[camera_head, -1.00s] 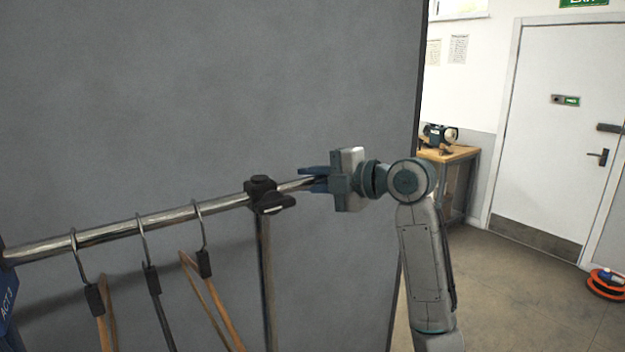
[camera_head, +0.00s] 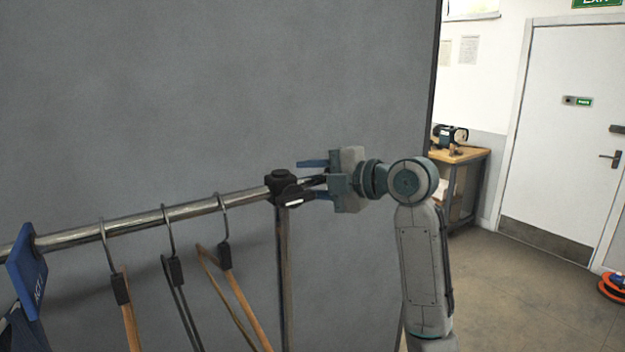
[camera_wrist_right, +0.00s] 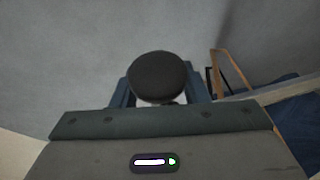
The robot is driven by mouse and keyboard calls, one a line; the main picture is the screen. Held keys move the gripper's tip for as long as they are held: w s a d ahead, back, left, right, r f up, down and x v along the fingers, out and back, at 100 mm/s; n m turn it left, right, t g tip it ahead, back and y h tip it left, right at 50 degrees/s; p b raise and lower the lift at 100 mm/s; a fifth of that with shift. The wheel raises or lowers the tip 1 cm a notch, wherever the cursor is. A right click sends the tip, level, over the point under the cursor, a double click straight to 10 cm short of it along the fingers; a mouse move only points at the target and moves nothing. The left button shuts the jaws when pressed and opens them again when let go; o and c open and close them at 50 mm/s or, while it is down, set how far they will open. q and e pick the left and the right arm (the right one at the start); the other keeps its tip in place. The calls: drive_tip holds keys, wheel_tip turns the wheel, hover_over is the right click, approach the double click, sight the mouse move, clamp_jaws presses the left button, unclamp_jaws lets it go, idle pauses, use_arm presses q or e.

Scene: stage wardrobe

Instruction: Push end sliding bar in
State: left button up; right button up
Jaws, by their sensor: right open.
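A chrome rail (camera_head: 150,221) runs from the left to a black clamp (camera_head: 283,187) on top of an upright post (camera_head: 284,270). On the clamp's right side only a short, dark stretch of the end bar (camera_head: 313,181) shows. My right gripper (camera_head: 316,180) is open at that side, one finger above the bar and one below, with visible gaps. In the right wrist view a round black part (camera_wrist_right: 158,76) sits between the spread fingers; I cannot tell whether it is the bar's end cap or a clamp knob. My left gripper is not in view.
Several hangers (camera_head: 225,255) and a blue tag (camera_head: 27,272) hang on the rail left of the clamp. A large grey panel (camera_head: 200,90) stands behind. At the right are a wooden table (camera_head: 460,155), a door (camera_head: 560,130) and an orange reel (camera_head: 612,286) on otherwise open floor.

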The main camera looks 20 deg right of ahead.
drive_tip(key=shift+s+d+b, duration=0.35)
drive_tip(key=shift+d, duration=0.05)
drive_tip(key=b+v, duration=0.4)
drive_tip(key=v, duration=0.6)
drive_tip(key=shift+r, duration=0.1)
